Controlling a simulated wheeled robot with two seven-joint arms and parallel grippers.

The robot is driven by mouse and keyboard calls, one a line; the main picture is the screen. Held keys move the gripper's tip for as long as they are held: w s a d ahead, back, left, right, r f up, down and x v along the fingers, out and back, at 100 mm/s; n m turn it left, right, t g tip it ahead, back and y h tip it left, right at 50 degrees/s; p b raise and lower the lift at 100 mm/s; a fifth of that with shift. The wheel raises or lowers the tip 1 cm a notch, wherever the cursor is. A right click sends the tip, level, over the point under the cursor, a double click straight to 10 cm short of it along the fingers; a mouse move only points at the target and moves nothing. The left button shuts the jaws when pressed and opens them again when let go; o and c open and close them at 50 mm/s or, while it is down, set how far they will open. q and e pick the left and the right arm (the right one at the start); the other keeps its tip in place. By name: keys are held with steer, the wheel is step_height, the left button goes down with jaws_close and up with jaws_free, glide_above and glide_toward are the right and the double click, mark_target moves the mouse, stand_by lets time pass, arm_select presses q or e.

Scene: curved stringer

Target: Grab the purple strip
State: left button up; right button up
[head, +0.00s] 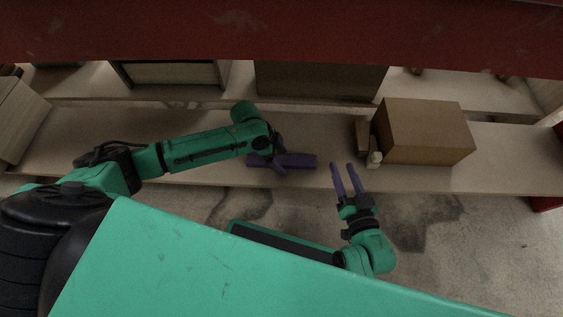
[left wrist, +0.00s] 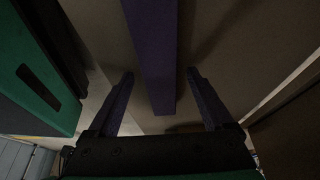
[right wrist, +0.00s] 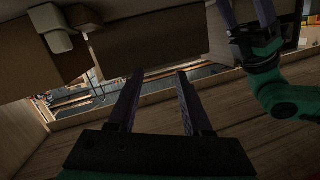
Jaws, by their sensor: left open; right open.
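The purple strip (head: 300,160) lies on the beige shelf, partly hidden behind my left gripper in the head view. In the left wrist view the purple strip (left wrist: 152,50) runs down the middle, its near end between the two open fingers. My left gripper (head: 279,156) is open at the strip; its fingers (left wrist: 158,82) stand to either side of it with gaps showing. My right gripper (head: 344,166) is open and empty, in front of the shelf edge and right of the strip. It also shows open in the right wrist view (right wrist: 157,74).
A cardboard box (head: 425,135) stands on the shelf at right, with a small brown item (head: 362,135) and a pale object (head: 375,159) beside it. A red beam (head: 280,35) crosses above. Bare shelf (head: 80,145) lies left of the strip.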

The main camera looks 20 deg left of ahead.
arm_select(q)
jaws_close()
steer(key=shift+r, duration=0.1)
